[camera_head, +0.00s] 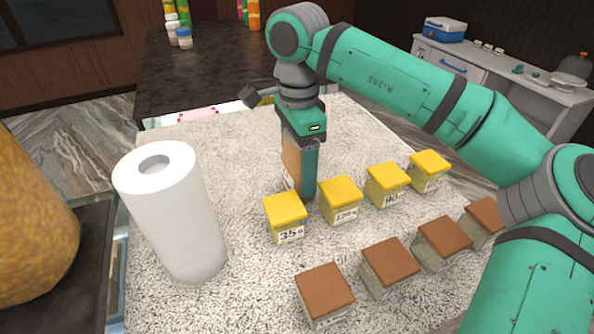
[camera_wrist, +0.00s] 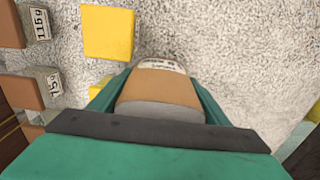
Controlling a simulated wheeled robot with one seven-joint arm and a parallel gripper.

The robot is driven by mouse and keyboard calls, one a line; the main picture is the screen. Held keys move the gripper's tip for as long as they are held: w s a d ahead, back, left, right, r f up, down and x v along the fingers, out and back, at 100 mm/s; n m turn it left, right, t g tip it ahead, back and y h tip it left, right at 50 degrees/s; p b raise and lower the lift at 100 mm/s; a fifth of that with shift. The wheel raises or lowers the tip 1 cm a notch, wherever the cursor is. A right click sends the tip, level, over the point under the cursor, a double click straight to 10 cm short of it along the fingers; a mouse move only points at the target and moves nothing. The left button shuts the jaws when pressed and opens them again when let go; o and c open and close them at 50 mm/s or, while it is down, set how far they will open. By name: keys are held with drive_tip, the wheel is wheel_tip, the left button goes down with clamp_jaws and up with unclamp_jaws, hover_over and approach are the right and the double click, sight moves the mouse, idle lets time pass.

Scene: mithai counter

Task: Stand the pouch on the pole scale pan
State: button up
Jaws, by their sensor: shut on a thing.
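My gripper (camera_head: 303,180) points down at the middle of the speckled counter and is shut on the pouch. The pouch (camera_head: 291,162) is tan-brown with a pale label low down, and shows at the left of the fingers, partly hidden by them. In the wrist view the pouch (camera_wrist: 158,88) sits between the teal fingers, its white label at the far edge. It looks roughly upright; I cannot tell whether its base touches the counter. I cannot make out the pole scale or its pan in either view.
Yellow-lidded boxes (camera_head: 286,212) stand in a row just right of my gripper, the "35 g" one close by. Brown-lidded boxes (camera_head: 324,287) form a nearer row. A white paper roll (camera_head: 178,220) stands at left. The counter (camera_head: 235,165) between roll and gripper is clear.

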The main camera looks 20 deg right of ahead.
drive_tip(key=shift+w+a+f, duration=0.1)
drive_tip(key=shift+f, duration=0.6)
drive_tip(key=shift+f, duration=0.1)
drive_tip(key=o, duration=1)
